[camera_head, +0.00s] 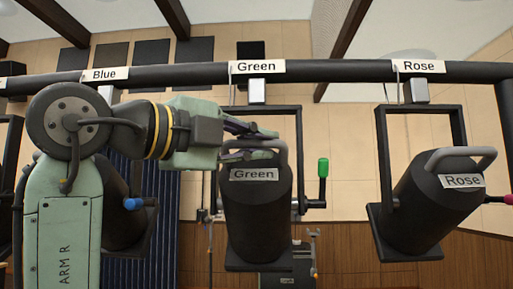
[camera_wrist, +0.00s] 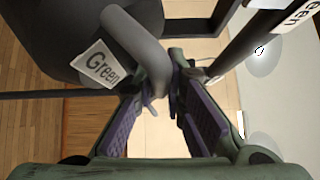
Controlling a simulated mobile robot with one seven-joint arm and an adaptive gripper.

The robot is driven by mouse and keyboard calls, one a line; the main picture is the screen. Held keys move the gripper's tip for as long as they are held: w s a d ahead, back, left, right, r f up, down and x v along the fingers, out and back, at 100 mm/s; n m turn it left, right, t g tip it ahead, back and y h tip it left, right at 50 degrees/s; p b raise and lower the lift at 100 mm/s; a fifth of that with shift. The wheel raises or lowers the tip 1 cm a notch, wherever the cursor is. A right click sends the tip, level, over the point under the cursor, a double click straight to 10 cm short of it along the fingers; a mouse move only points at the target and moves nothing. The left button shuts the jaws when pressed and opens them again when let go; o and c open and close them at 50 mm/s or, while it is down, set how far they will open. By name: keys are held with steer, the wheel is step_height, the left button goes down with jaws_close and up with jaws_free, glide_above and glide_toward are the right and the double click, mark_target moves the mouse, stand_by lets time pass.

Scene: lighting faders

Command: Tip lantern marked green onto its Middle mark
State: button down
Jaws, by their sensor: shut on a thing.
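The lantern marked Green (camera_head: 256,210) is a black can with a white "Green" label, hanging in a black yoke (camera_head: 300,150) under the bar. It points mostly downward with little tilt. A grey handle (camera_head: 284,155) loops from its top. My gripper (camera_head: 262,143) reaches in from the left and is shut on this handle. In the wrist view the handle (camera_wrist: 138,38) runs down between the purple-padded fingers (camera_wrist: 162,98), beside the Green label. A green knob (camera_head: 323,167) sticks out at the lantern's right side. I cannot make out a Middle mark in either view.
The Rose lantern (camera_head: 432,205) hangs tilted at the right, with a pink knob. The Blue lantern (camera_head: 122,215) is partly behind my arm at the left. A black bar (camera_head: 335,70) with name tags runs across above. A stand (camera_head: 313,250) shows below, behind the Green lantern.

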steer(key=c, duration=1.6)
jaws_free()
steer(key=shift+c, duration=0.2)
steer(key=v, duration=1.2)
steer(key=shift+f, duration=0.1)
